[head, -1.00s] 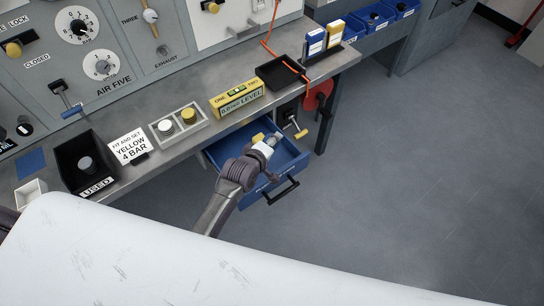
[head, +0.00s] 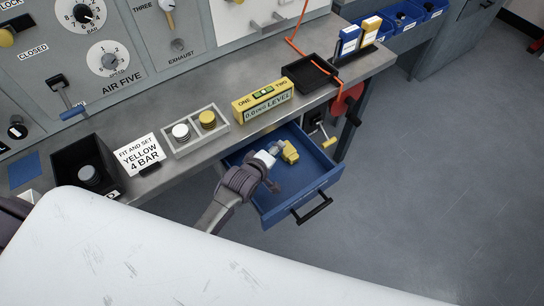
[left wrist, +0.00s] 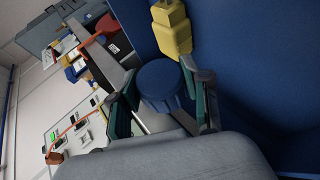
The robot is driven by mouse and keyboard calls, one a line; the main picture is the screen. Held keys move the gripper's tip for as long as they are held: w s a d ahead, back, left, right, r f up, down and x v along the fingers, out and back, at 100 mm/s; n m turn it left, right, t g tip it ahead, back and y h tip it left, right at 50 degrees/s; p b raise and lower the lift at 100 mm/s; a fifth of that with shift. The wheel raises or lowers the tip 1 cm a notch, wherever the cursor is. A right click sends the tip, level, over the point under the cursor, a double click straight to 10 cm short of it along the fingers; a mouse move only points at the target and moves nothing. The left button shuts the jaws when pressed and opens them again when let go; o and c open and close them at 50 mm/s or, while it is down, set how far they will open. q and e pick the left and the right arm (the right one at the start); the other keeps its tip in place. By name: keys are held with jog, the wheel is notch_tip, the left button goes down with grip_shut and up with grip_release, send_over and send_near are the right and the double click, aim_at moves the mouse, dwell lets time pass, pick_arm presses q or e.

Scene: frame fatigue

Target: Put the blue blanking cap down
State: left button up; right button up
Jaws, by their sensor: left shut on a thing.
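The blue blanking cap (left wrist: 160,82) is a round, ribbed piece seen in the left wrist view. My left gripper (left wrist: 163,100) is shut on it, with one finger on each side. In the head view the left gripper (head: 270,158) is over the open blue drawer (head: 312,172), toward its left inner side. I cannot tell whether the cap touches the drawer floor. My right gripper is out of view.
On the bench above are a tray with white and yellow caps (head: 196,131), a yellow level box (head: 263,102), a black tray (head: 310,73) and a black bin (head: 85,172). The drawer's right part is clear. A white surface (head: 180,260) fills the foreground.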

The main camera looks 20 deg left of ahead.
pick_arm(q)
notch_tip(320, 180, down, 3)
jog(key=shift+s+d+f+b, duration=0.1)
jog(key=shift+b, duration=1)
jog(key=shift+f, duration=0.1)
jog(key=shift+w, duration=0.2)
jog(key=shift+s, duration=0.1)
jog(key=shift+f, duration=0.5)
jog(key=o, duration=1.3)
jog(key=shift+c, duration=0.2)
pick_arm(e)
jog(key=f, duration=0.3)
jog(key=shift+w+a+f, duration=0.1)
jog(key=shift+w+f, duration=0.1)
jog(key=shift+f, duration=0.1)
